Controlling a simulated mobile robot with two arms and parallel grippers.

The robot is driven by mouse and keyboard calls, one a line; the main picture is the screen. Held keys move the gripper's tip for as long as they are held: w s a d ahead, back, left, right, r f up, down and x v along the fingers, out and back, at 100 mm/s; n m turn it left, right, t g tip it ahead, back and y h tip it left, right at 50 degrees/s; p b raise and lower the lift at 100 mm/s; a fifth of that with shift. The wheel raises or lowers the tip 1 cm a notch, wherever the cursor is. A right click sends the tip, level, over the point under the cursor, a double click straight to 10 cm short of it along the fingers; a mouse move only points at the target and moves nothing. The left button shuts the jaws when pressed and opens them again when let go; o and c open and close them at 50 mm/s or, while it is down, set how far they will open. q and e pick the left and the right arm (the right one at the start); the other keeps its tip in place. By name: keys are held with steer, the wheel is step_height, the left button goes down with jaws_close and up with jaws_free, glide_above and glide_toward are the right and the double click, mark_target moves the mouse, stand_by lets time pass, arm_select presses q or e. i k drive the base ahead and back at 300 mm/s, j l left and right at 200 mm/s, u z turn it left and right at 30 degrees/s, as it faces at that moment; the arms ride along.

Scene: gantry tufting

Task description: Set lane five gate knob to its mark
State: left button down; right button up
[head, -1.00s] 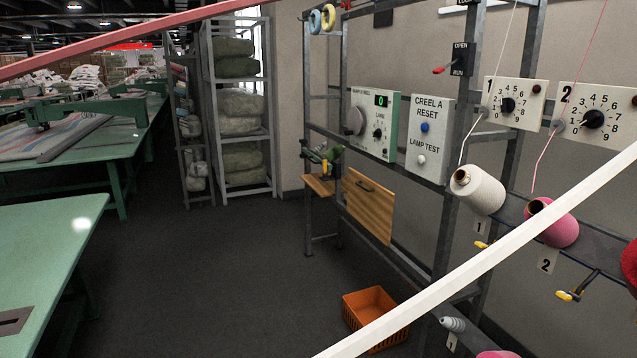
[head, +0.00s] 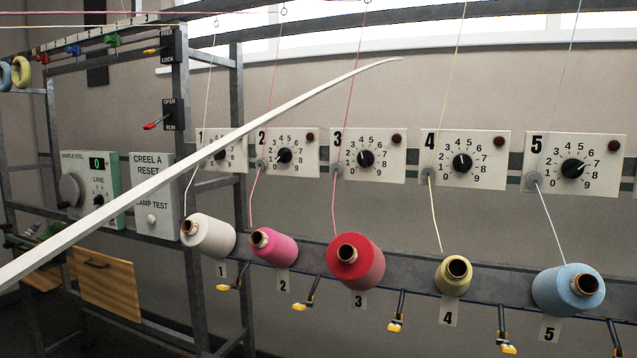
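The lane five gate plate (head: 546,180) is a white panel at the right of the head view, marked 5 with a printed dial of numbers. Its black knob (head: 572,168) has a pale pointer line that seems to point up and right, toward the higher numbers. The exact number and any separate mark are too small to tell. A dark red round lamp or button (head: 614,146) sits at the plate's upper right. A light thread runs past a grey disc (head: 534,181) down to the blue cone (head: 568,290). Neither of my grippers is in view.
Similar plates for lanes one to four stand left of it, such as plate four (head: 481,178). Yarn cones stick out below on a grey rail (head: 405,270), with yellow-tipped levers (head: 397,324) beneath. A long pale strand (head: 150,187) crosses the near view diagonally.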

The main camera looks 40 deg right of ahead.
mark_target(572, 169)
steer(key=z, duration=2.65)
